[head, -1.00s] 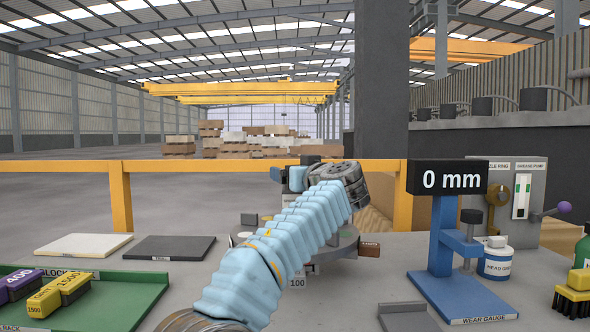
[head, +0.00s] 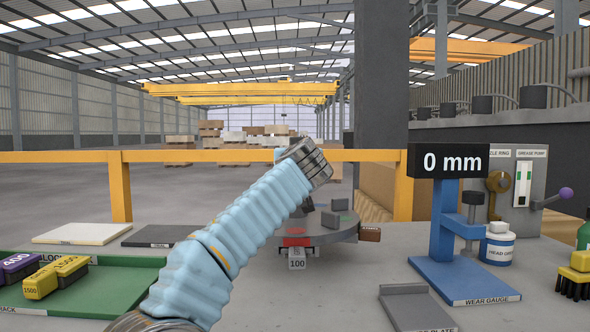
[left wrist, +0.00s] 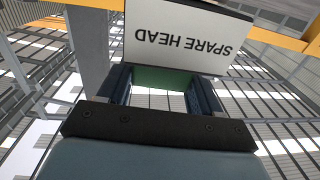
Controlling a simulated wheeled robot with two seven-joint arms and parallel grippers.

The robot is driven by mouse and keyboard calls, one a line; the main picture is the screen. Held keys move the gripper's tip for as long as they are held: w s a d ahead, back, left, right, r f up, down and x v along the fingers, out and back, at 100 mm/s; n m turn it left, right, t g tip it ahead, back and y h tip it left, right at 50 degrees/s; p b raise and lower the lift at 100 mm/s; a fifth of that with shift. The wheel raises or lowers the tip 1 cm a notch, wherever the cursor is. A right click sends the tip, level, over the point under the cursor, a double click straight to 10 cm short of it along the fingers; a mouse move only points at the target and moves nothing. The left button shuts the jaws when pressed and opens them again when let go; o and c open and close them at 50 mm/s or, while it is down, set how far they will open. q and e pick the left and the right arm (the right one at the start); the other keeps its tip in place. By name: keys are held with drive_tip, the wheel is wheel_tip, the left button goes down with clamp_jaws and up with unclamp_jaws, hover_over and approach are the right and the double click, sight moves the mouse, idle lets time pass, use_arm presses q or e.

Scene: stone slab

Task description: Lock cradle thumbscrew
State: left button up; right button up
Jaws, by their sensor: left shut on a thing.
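My left arm reaches in from the lower left, and its wrist end hides most of the left gripper (left wrist: 163,92) in the head view. In the left wrist view both dark fingers close on the sides of a green piece (left wrist: 165,78). A white panel lettered SPARE HEAD (left wrist: 185,40) shows upside down just beyond the fingers. In the head view a grey round turntable (head: 345,237) stands behind the arm. I cannot pick out the thumbscrew or cradle. My right gripper is not in view.
A blue wear gauge (head: 445,240) reading 0 mm stands at right, beside a white jar (head: 497,246). A grey plate (head: 418,308) lies in front. A green tray (head: 100,300) with brushes or blocks is at left. A brown block (head: 370,234) sits at the turntable's right edge.

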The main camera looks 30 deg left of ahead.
use_arm(q)
drive_tip(key=shift+m+t+h, duration=0.3)
drive_tip(key=shift+m+h, duration=0.1)
drive_tip(key=shift+h, duration=0.1)
drive_tip(key=o, duration=1)
drive_tip(key=shift+c, duration=0.2)
drive_tip(key=shift+s+d+b, duration=0.15)
drive_tip(key=shift+s+b, duration=0.1)
drive_tip(key=shift+b, duration=0.05)
drive_tip(key=b+v, duration=0.4)
drive_tip(key=v, duration=0.9)
drive_tip(key=shift+d, duration=0.15)
